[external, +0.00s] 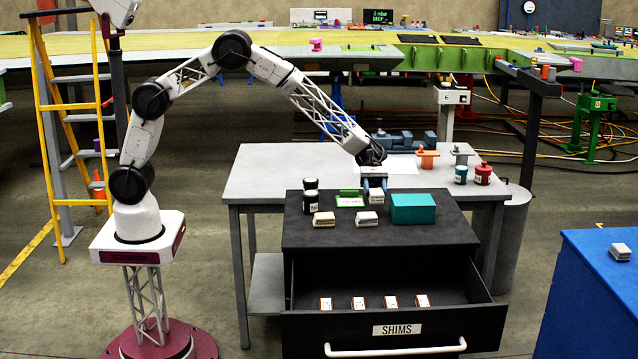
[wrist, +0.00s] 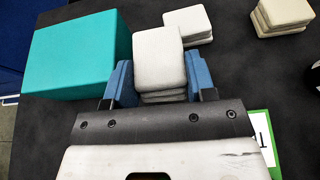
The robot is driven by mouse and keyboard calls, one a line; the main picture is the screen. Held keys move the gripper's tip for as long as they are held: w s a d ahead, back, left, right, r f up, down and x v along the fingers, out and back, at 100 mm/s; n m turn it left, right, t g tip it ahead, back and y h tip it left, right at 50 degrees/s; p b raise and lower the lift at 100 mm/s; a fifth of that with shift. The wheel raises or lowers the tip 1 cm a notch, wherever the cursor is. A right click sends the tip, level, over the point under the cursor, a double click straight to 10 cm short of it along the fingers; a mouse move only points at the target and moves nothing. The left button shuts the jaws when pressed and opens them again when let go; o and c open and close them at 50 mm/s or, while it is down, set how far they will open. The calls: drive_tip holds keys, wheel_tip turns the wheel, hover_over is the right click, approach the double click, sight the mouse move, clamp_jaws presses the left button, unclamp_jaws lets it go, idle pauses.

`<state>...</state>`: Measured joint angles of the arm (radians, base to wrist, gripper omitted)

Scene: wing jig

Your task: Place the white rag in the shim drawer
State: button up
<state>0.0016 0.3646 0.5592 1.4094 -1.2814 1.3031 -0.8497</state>
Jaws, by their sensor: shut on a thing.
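My gripper (external: 375,184) is over the top of the black cabinet, pointing down. Its blue fingers (wrist: 160,82) are shut on a folded white rag (wrist: 158,58), which also shows in the external view (external: 376,197). I cannot tell whether the rag touches the cabinet top. A second folded white rag (external: 366,217) lies close by, also in the wrist view (wrist: 190,24). A beige folded rag (external: 324,218) lies to its left. The shim drawer (external: 397,331), labelled SHIMS, is pulled open at the front. Several small white and orange packets lie inside it.
A teal box (external: 413,208) stands right of my gripper, close to the fingers in the wrist view (wrist: 75,52). A grey table (external: 262,170) stands behind. The drawer has bare floor around its packets.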

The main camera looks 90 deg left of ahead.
sight(375, 202)
drive_tip(key=shift+f, duration=0.45)
drive_tip(key=shift+f, duration=0.15)
drive_tip(key=shift+f, duration=1.75)
drive_tip(key=shift+f, duration=0.1)
drive_tip(key=o, duration=0.6)
drive_tip(key=shift+o, duration=0.2)
drive_tip(key=shift+a+r, duration=0.15)
drive_tip(key=shift+r, duration=0.05)
drive_tip(key=v, duration=1.1)
drive_tip(key=shift+a+r, duration=0.15)
drive_tip(key=shift+a, duration=0.15)
